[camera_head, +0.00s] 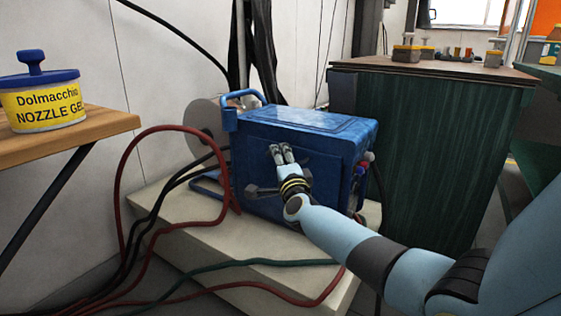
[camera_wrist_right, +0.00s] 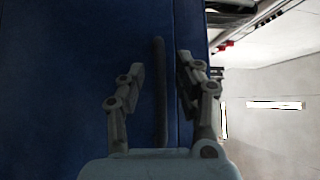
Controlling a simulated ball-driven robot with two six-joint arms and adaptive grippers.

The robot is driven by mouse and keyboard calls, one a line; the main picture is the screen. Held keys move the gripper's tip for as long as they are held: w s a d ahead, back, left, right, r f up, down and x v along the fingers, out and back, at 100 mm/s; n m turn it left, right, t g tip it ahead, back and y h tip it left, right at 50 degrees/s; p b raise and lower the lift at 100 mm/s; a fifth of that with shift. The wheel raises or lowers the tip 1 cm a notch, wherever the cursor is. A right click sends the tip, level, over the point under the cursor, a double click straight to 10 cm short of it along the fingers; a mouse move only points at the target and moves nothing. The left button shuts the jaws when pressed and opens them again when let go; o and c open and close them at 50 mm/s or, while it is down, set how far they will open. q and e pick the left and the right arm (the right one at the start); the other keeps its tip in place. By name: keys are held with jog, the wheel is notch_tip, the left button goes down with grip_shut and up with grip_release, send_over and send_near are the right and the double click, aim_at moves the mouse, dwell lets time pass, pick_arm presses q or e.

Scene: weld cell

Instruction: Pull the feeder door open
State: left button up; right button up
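The feeder is a blue box (camera_head: 312,121) on a pale plinth. Its door (camera_head: 330,165) is the blue side panel facing me and looks closed. In the right wrist view the door (camera_wrist_right: 60,80) fills the left part, with a dark bar handle (camera_wrist_right: 160,92) near its edge. My right gripper (camera_head: 282,153) is at the door. In the right wrist view my right gripper (camera_wrist_right: 162,75) is open, one finger on each side of the handle, with gaps visible. In the head view the gripper hides the handle. My left gripper is not in view.
Red, black and green hoses (camera_head: 140,190) run from the feeder across the pale plinth (camera_head: 165,215). A wooden shelf (camera_head: 90,130) with a yellow nozzle gel tub (camera_head: 42,105) is at left. A green-curtained bench (camera_head: 430,150) stands close on the right.

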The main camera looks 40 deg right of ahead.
grip_shut()
jog(key=shift+s+f, duration=0.1)
dwell(0.4)
